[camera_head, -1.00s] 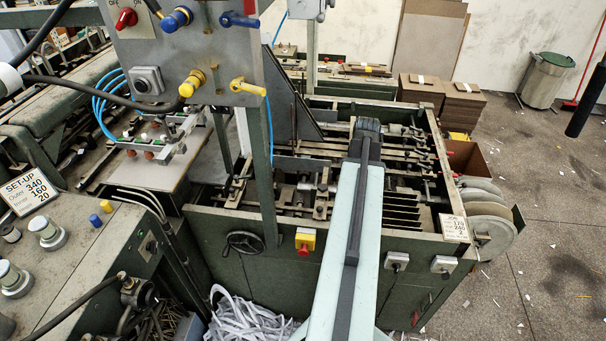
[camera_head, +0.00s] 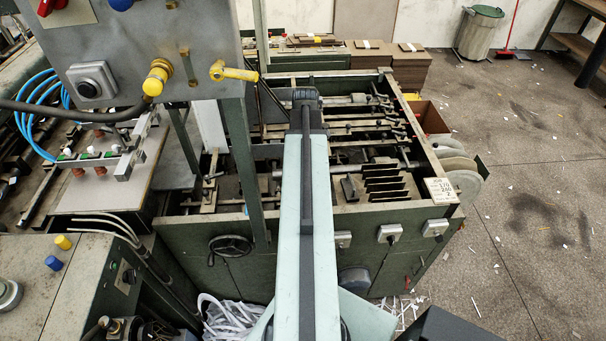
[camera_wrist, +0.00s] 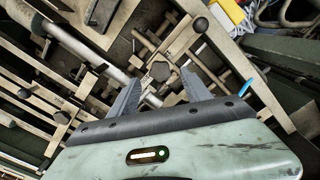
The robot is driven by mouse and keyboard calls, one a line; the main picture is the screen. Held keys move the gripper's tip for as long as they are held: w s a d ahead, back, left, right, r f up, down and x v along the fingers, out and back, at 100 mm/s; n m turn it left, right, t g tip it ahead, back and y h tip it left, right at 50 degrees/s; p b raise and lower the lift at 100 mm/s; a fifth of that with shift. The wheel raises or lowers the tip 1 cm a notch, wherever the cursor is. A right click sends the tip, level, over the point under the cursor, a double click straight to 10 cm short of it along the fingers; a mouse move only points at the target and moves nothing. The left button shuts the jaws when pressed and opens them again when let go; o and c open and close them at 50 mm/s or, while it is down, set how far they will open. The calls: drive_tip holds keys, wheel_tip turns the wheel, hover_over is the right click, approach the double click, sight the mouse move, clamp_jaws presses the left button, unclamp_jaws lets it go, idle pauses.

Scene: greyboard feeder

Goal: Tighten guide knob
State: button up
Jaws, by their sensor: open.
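In the wrist view my gripper (camera_wrist: 160,77) reaches in from the bottom with its two grey fingers spread apart. A dark round-headed knob (camera_wrist: 160,71) shows between the fingertips, among pale bars and rods. I cannot tell whether the fingers are level with it or above it; no contact is visible. Another dark round knob (camera_wrist: 200,25) stands farther up, beyond the fingers. I cannot tell which is the guide knob. In the head view my arm stretches over the green feeder (camera_head: 290,222); my gripper is hidden there behind the arm.
A grey control panel (camera_head: 150,55) with a yellow lever (camera_head: 233,72) hangs at upper left. Rods and dark upright plates (camera_head: 385,183) crowd the feeder bed. A handwheel (camera_head: 230,246) sits on its front. Floor at right is mostly open.

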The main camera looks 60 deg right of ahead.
wheel_tip(320, 180, down, 5)
drive_tip(key=b, duration=0.3)
drive_tip(key=shift+r, duration=0.2)
drive_tip(key=shift+s+r, duration=0.1)
drive_tip(key=shift+s, duration=0.05)
clamp_jaws()
drive_tip(key=shift+a, duration=0.15)
